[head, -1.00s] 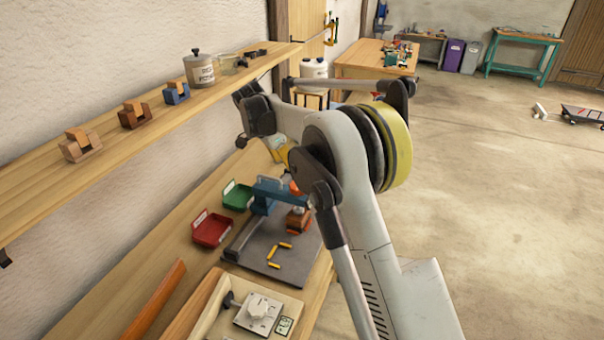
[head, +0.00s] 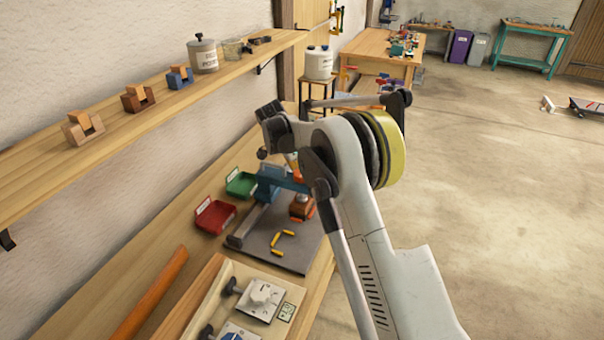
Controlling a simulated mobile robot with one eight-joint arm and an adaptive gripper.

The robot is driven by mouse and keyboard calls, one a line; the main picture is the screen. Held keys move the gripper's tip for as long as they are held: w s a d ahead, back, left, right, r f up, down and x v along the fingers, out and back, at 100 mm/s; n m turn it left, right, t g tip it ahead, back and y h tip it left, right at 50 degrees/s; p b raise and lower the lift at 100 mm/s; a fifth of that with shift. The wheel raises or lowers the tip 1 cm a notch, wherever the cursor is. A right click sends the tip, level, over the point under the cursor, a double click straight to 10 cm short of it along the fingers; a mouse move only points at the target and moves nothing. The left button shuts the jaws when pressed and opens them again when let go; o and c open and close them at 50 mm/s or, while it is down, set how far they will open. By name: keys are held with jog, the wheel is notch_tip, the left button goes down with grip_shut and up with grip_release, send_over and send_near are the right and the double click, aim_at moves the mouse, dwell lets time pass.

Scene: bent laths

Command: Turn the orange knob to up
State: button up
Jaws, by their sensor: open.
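I cannot make out an orange knob for certain. A wooden tray (head: 208,277) at the bottom holds a white knob (head: 263,294) on a pale square plate, with a dark lever beside it. A blue plate (head: 240,331) in the tray is cut off by the lower edge. Small orange parts (head: 298,178) show on the blue bench device (head: 268,186), partly behind my arm. My gripper (head: 264,132) appears as the dark end of my arm, above the bench and well apart from the tray. It is open and seems empty; its fingers are hard to make out.
A red bin (head: 215,216) and a green bin (head: 241,184) stand by the wall. Several yellow pegs lie on a grey mat (head: 262,257). A shelf (head: 115,137) with blocks and a pot runs above the bench. Open floor (head: 500,200) lies to the right.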

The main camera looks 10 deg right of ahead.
jog(key=c, duration=1.2)
